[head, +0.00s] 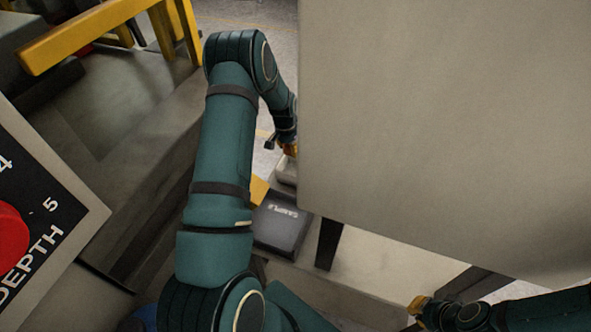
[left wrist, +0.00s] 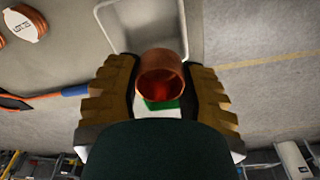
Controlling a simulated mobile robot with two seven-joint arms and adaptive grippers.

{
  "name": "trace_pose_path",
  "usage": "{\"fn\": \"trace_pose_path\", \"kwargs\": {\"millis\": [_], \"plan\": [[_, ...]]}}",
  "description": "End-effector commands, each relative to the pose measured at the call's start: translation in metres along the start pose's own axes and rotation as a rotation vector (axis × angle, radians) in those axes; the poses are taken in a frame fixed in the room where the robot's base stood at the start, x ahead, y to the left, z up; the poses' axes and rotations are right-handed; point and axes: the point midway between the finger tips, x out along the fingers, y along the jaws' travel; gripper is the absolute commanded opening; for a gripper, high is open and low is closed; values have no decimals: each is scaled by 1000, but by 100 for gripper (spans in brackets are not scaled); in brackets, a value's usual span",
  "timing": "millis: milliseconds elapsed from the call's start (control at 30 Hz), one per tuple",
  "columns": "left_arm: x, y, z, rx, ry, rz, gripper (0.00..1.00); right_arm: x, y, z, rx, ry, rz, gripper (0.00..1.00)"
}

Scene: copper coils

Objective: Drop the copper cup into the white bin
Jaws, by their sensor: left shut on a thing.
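The copper cup (left wrist: 161,72) is between the ribbed yellow-brown fingers of my left gripper (left wrist: 162,98) in the left wrist view, and the gripper is shut on it. The white bin (left wrist: 182,30) lies beyond the cup at the top of that view, its rim around a pale interior. In the head view my left gripper (head: 290,150) is mostly hidden behind its arm and a large pale panel, close to a pale bin (head: 285,172).
The large pale panel (head: 450,130) fills the right of the head view. A dark box with lettering (head: 280,229) lies below the bin. A control panel with a red knob (head: 10,245) is at left.

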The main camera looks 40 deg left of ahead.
Motion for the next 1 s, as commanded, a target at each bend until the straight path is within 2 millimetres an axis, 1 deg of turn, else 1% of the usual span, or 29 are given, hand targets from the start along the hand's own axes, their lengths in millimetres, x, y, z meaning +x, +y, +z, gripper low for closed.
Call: {"fn": "trace_pose_path", "kwargs": {"millis": [433,600,800,833,867,900,1000], "plan": [[48,1,6,0,0,0,17,21,8,8,-6,-17,-2,0],[54,1,6,0,0,0,17,23,9,9,-7,-19,-2,0],[54,1,6,0,0,0,17,23,8,9,-7,-19,-2,0],[54,1,6,0,0,0,48,23,8,9,-7,-19,-2,0],[54,1,6,-1,0,0,58,23,8,9,-7,-19,-2,0],[54,1,6,-1,0,0,72,23,8,9,-7,-19,-2,0],[54,1,6,-1,0,0,74,23,8,9,-7,-19,-2,0]]}}
